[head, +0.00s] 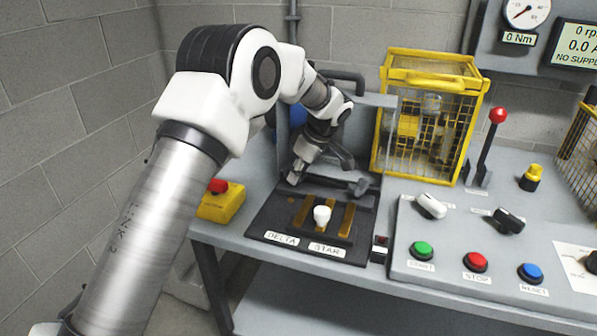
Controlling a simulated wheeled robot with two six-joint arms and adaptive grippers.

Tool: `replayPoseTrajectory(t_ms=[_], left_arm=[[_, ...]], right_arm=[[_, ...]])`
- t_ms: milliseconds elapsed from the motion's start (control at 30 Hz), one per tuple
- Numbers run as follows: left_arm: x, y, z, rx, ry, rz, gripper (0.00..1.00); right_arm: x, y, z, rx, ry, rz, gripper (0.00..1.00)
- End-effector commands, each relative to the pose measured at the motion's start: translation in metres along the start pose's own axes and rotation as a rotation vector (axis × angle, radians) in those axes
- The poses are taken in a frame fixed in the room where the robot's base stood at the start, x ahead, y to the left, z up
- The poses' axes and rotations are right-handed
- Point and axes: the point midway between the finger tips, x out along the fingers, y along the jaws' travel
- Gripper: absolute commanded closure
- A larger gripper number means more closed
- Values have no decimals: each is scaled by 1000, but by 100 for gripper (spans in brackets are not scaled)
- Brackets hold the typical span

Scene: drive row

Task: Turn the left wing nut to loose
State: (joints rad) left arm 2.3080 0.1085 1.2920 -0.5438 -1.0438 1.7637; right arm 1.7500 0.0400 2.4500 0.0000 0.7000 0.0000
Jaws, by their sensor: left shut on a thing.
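My left gripper (297,174) reaches down over the back left of a dark terminal board (262,222). Its fingers are shut on the left wing nut, which they hide almost wholly, so its turn angle cannot be told. A grey winged piece (360,187), seemingly the other wing nut, sits at the board's back right, apart from the gripper. The board carries upright brass strips (346,218), a white knob (322,214) and the labels DELTA and STAR. My right gripper is not in view.
A yellow box with a red button (220,201) stands left of the board. A yellow mesh cage (427,117) stands behind it to the right. A raised grey panel (445,240) with switches and coloured buttons lies right, with a red-knobbed lever (489,145) behind.

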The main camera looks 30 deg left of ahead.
Motion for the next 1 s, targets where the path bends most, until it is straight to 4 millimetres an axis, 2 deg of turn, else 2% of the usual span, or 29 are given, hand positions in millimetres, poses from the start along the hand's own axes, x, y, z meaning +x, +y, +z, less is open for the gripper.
replayPoseTrajectory(t_ms=[67,100,167,467,567,667,900,1000], left_arm=[[0,0,0,0,0,1,100],[0,0,0,0,0,1,72],[0,0,0,1,0,1,50],[-1,0,0,1,0,1,50],[-8,1,0,1,1,3,50],[-26,1,-1,1,1,5,50],[-87,1,0,0,1,5,50],[-106,1,0,1,2,3,50]], right_arm=[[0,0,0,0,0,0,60],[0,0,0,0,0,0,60],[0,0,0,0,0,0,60],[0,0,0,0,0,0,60],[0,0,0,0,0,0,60],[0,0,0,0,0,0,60],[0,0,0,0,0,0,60],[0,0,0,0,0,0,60]])
